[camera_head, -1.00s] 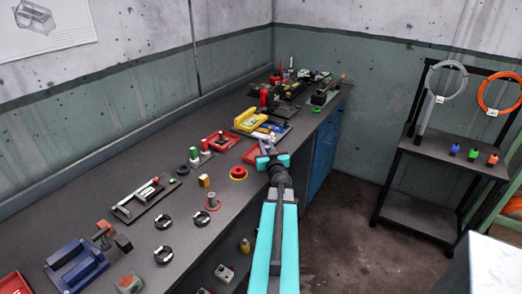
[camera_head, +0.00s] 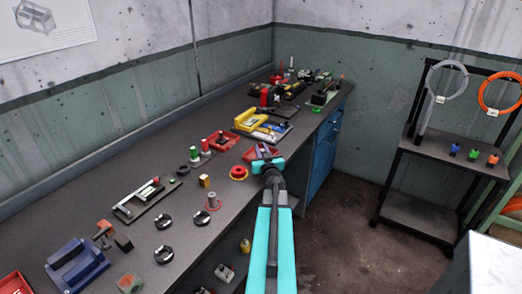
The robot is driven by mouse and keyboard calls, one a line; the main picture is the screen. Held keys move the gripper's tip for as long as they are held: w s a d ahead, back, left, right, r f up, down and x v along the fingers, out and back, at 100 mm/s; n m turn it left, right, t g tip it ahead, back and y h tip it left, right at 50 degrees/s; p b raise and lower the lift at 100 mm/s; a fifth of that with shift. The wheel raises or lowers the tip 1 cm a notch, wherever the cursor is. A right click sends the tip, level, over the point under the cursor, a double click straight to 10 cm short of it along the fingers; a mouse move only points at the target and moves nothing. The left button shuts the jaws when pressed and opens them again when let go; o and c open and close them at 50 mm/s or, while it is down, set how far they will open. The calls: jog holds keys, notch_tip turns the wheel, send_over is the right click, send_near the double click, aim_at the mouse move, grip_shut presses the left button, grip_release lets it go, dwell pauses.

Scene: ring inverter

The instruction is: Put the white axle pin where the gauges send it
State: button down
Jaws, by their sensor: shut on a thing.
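My gripper (camera_head: 264,153), at the end of my turquoise arm, is over the front edge of the dark workbench (camera_head: 134,163), beside a small red tray (camera_head: 249,155). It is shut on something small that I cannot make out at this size. I cannot pick out the white axle pin for certain. Several round black dial-like pieces lie on the near bench, one at the middle (camera_head: 164,221) and one nearer (camera_head: 163,254); I cannot tell whether they are the gauges.
A yellow tray (camera_head: 250,119), a red tray (camera_head: 220,141) and a red ring (camera_head: 238,173) lie near my gripper. A blue vise (camera_head: 76,267) is at the near left. A black shelf stand (camera_head: 410,205) stands at the right, across open floor (camera_head: 340,215).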

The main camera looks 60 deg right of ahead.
jog(key=shift+f, duration=0.25)
jog(key=shift+f, duration=0.15)
jog(key=c, duration=1.6)
grip_release()
jog(key=shift+b+v, duration=0.85)
jog(key=shift+v, duration=3.8)
jog(key=shift+r+p, duration=0.35)
jog(key=shift+p, duration=0.2)
jog(key=p+v, duration=0.2)
jog(key=p, duration=0.4)
jog(key=shift+s+a, duration=0.1)
jog(key=shift+a, duration=0.05)
jog(key=shift+f, duration=0.1)
jog(key=shift+s+a+p, duration=0.15)
jog(key=shift+p, duration=0.15)
